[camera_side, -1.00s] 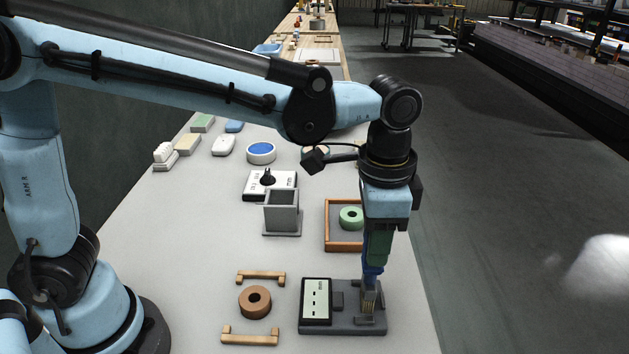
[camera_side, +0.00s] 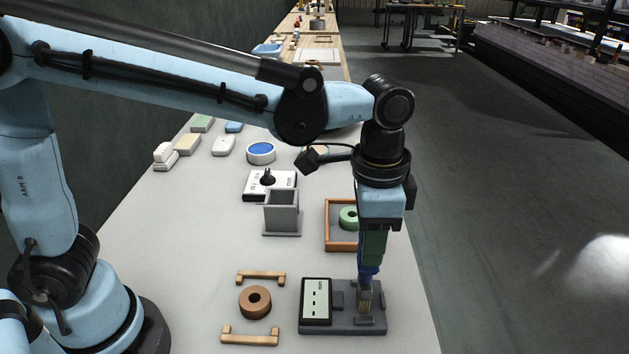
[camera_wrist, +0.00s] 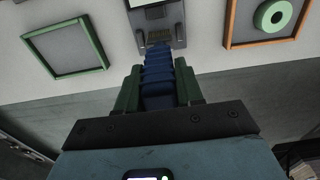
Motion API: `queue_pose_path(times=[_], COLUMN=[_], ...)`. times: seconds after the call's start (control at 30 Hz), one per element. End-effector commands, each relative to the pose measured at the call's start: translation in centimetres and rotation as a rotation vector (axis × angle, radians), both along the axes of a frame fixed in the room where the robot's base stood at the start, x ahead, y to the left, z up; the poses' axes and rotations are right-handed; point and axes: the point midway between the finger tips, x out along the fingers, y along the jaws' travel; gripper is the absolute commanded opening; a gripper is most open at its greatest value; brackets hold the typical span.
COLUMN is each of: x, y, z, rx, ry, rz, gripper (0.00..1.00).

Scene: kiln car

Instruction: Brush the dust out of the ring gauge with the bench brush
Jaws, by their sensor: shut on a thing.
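My gripper (camera_side: 375,248) is shut on the blue handle of the bench brush (camera_side: 367,271), which points down. In the wrist view, the green fingers of my gripper (camera_wrist: 158,88) flank the blue handle of the brush (camera_wrist: 158,72). Its tan bristles are low over the right part of a grey fixture (camera_side: 345,326); I cannot tell whether they touch it. A brown ring (camera_side: 255,302) lies left of the fixture, and a green ring (camera_side: 348,217) lies in an orange-edged tray behind it. I cannot tell which ring is the ring gauge. No dust can be made out.
Two wooden brackets (camera_side: 261,277) (camera_side: 250,337) flank the brown ring. A dark-framed panel (camera_side: 316,301) sits on the fixture's left part. A grey open-topped box (camera_side: 282,214) stands farther back. The wrist view shows an empty green-edged tray (camera_wrist: 100,46). The bench's right edge is close to my gripper.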

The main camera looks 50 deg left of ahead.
Motion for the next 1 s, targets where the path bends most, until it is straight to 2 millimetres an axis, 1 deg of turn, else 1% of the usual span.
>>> queue_pose_path(times=[0.17, 0.43, 1.0], x=[-0.13, -1.00, -0.86], y=[0.15, 1.00, 0.86], z=[-0.03, 0.03, 0.00], rx=[0.004, 0.004, 0.002], ry=[0.004, 0.004, 0.002], rz=[0.000, 0.001, 0.000], gripper=[0.06, 0.06, 0.06])
